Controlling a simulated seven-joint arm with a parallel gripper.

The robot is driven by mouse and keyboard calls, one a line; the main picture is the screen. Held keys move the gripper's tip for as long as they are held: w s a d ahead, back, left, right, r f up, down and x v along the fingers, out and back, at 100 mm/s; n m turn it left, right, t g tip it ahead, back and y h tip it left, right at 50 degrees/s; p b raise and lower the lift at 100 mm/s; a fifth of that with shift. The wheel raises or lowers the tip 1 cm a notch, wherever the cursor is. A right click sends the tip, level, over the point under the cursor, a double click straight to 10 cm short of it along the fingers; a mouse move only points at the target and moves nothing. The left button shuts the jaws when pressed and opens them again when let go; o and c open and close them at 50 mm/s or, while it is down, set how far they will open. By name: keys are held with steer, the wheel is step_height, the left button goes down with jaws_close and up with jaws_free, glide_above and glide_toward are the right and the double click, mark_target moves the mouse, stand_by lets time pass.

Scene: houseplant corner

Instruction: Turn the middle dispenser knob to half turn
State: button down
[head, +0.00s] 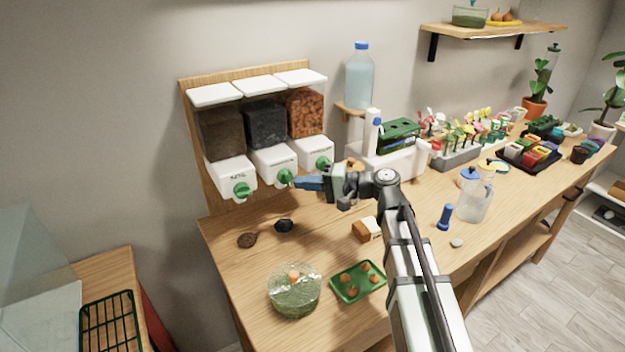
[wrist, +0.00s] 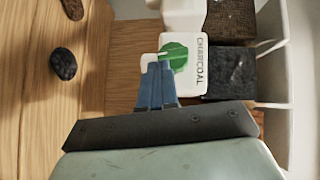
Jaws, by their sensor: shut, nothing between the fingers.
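The dispenser has three bins on a wooden back panel. The middle knob (head: 284,177) is green with a white pointer, on a white front; the wrist view shows this knob (wrist: 174,56) beside the label "CHARCOAL" (wrist: 200,65). My gripper (head: 298,182) is shut with its blue fingers at the middle knob. In the wrist view the fingertips (wrist: 155,62) are at the knob's pointer side and partly cover it; I cannot tell whether they touch. The left knob (head: 241,190) and right knob (head: 322,163) are also green.
A dark lump (head: 284,226) and a brown one (head: 247,240) lie on the bench below the dispenser. A glass bowl (head: 295,292), a green tray (head: 358,283) and a small brown-and-white box (head: 367,230) stand nearer. A bottle (head: 359,78) stands right of the dispenser.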

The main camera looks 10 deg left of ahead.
stand_by(0.3)
steer(key=shift+s+a+f, duration=0.3)
steer(key=shift+s+a, duration=0.1)
